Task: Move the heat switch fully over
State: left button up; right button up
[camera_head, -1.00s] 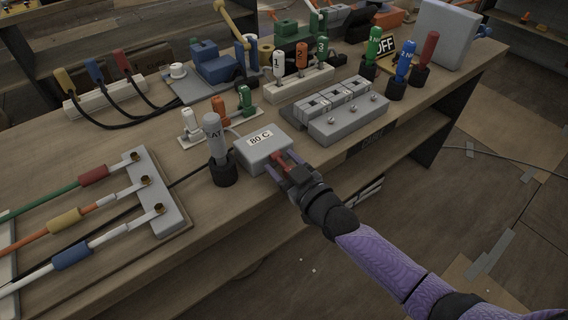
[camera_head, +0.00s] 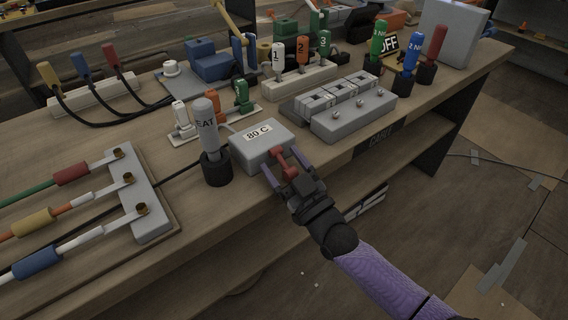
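A grey box (camera_head: 262,143) labelled "80 C" sits at the front edge of the bench in the head view. A red lever (camera_head: 284,161) sticks out from its front side. My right gripper (camera_head: 288,170) is in front of the box, with its two purple fingers apart on either side of the lever. I see gaps between the fingers and the lever. A grey handle (camera_head: 205,127) with partly visible lettering "EAT" stands upright in a black holder just left of the box. My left gripper is not in view.
A grey block (camera_head: 353,114) with several switches lies right of the box. A terminal strip (camera_head: 152,213) with coloured cable plugs lies left. Small coloured plugs (camera_head: 241,91) stand behind the box. Open floor (camera_head: 440,230) lies in front of the bench.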

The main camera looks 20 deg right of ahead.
jog(key=shift+o, duration=0.7)
jog(key=shift+s+d, duration=0.1)
jog(key=shift+s, duration=0.1)
jog(key=p+v, duration=0.2)
jog(key=v, duration=0.7)
jog(key=shift+s+f, duration=0.2)
jog(key=shift+d, duration=0.1)
